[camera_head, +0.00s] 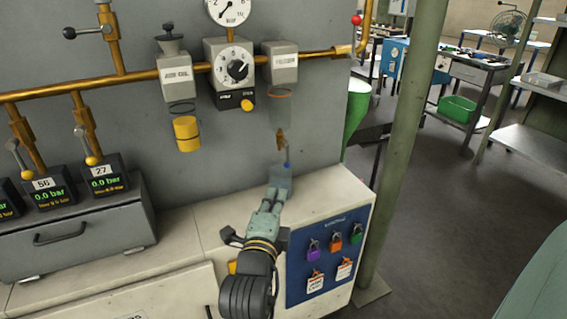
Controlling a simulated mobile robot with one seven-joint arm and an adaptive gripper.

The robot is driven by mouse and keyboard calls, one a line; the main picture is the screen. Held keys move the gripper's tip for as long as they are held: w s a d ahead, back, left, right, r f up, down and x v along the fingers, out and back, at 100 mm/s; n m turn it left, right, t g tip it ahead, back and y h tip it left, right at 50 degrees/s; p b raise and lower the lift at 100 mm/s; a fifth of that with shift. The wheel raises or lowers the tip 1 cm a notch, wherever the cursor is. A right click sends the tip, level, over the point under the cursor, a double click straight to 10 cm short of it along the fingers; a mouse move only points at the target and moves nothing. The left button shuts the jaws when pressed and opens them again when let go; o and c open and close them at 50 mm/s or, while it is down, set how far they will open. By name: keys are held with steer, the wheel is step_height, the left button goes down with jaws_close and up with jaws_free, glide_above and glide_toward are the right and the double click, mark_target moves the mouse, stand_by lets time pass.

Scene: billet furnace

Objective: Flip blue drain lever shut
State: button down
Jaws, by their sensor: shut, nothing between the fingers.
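The blue drain lever (287,163) is small, with a thin stem and a blue tip. It hangs down beside a brass drain fitting (281,139), under the clear bowl (281,110) of the right-hand filter unit. My gripper (281,173) is shut and empty, reaching up from below with its fingertips just under the lever's tip. The fingertips overlap the lever's lower end in the picture; I cannot tell whether they touch it. The view is small, so the exact angle of the lever is hard to read.
A regulator with a dial (238,68) and a yellow-bottomed oiler (186,133) hang left of the filter on a brass pipe (130,80). A pale cabinet (335,195) with a blue lock board (330,255) stands below. A green post (405,140) rises to the right.

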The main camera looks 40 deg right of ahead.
steer(key=shift+w+f+b, duration=0.1)
steer(key=shift+w+b, duration=0.05)
steer(key=shift+b, duration=0.25)
steer(key=b, duration=0.3)
glide_toward(287, 158)
steer(key=x, duration=0.5)
steer(key=shift+w+d, duration=0.2)
steer(key=shift+d, duration=0.05)
steer(key=shift+w+d, duration=0.45)
steer(key=shift+d, duration=0.05)
